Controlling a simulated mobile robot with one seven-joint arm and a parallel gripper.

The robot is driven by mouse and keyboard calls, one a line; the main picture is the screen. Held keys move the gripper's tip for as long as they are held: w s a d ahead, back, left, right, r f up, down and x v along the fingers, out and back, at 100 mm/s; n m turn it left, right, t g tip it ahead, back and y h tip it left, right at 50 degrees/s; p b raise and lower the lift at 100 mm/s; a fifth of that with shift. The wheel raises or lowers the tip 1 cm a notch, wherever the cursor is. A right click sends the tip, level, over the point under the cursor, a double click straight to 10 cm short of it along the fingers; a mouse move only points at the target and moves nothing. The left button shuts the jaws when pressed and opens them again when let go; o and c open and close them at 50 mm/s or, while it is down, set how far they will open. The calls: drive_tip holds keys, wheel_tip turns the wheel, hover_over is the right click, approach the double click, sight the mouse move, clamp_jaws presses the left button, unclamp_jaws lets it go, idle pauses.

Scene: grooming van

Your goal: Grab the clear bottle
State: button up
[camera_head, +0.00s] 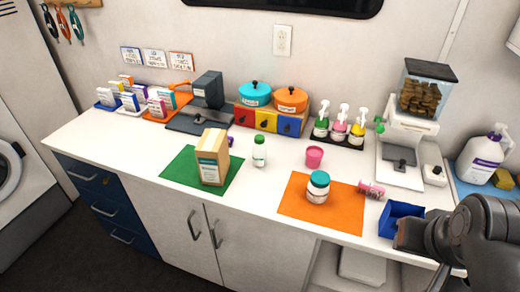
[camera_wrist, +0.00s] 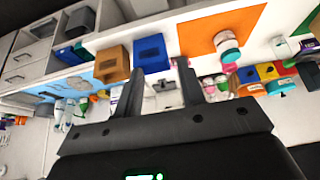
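A small whitish bottle with a green cap and green label (camera_head: 260,152) stands upright on the white counter, just right of the green mat. It looks like the clear bottle, though I cannot be sure it is see-through. It seems to show at the right of the wrist view (camera_wrist: 282,48). My gripper (camera_wrist: 160,66) is open, its two fingers apart with nothing held between them. In the head view my arm is at the right front edge, well away from the bottle, and the fingertips cannot be made out there.
A teal-lidded jar (camera_head: 317,187) stands on the orange mat (camera_head: 290,208); a pink cup (camera_head: 314,156) is behind it. A carton (camera_head: 212,158) stands on the green mat (camera_head: 178,172). A blue bin (camera_head: 393,217) and brown block (camera_wrist: 112,65) are near my arm. Pump bottles (camera_head: 338,127) stand behind.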

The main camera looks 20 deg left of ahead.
drive_tip(key=shift+o, duration=0.5)
drive_tip(key=o, duration=0.4)
